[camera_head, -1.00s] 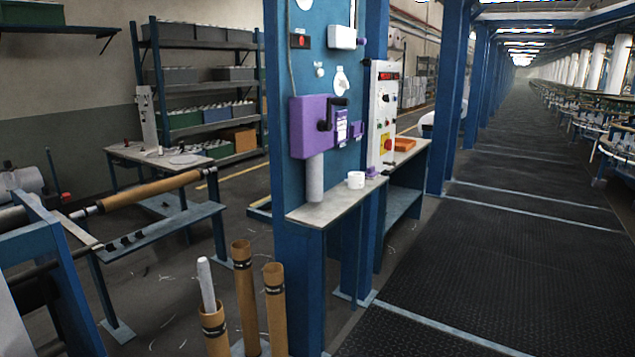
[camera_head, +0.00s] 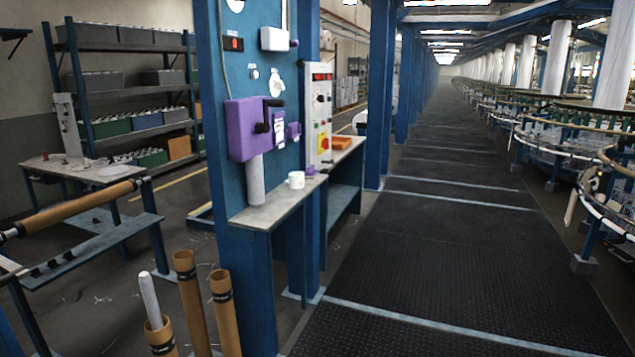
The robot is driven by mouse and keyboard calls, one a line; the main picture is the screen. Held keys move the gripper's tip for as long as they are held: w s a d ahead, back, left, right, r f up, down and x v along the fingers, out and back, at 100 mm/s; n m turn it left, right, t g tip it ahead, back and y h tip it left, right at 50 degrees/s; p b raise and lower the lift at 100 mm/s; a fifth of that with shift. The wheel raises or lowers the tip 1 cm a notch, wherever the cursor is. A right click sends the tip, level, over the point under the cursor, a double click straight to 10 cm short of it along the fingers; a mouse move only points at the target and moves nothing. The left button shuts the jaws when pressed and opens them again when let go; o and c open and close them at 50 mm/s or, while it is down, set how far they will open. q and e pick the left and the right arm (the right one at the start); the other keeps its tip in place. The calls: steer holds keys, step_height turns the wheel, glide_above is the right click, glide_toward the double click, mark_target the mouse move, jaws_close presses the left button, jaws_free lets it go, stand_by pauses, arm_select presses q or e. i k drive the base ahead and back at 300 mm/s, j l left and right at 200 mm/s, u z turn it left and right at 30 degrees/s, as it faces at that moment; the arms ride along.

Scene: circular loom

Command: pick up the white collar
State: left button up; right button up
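A small white ring-shaped piece, which looks like the white collar (camera_head: 296,180), sits on a narrow grey shelf (camera_head: 268,212) fixed to the blue post. It stands near the shelf's right end, apart from the grey cylinder (camera_head: 256,180) under the purple box. Neither of my grippers shows in the head view.
A purple box (camera_head: 242,130) hangs on the blue post above the shelf. Brown tubes (camera_head: 190,290) stand on the floor in front, left of the post. A control panel (camera_head: 320,115) and an orange tray (camera_head: 340,142) are behind. The dark aisle floor (camera_head: 450,260) at right is clear.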

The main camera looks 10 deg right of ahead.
mark_target(296, 181)
steer(key=z, duration=0.25)
steer(key=i+u, duration=0.15)
steer(key=u, duration=0.25)
steer(key=i+l+u, duration=0.1)
steer(key=u, duration=0.35)
steer(key=i+l+u, duration=0.1)
steer(key=u, duration=0.3)
steer(key=i+l+u, duration=0.15)
steer(key=l, duration=0.25)
steer(key=i+l+u, duration=0.15)
steer(key=l, duration=0.25)
steer(key=i+l+u, duration=0.15)
steer(key=l, duration=0.3)
steer(key=i+l+u, duration=0.2)
steer(key=l, duration=0.25)
steer(key=l+u, duration=0.15)
steer(key=l, duration=0.3)
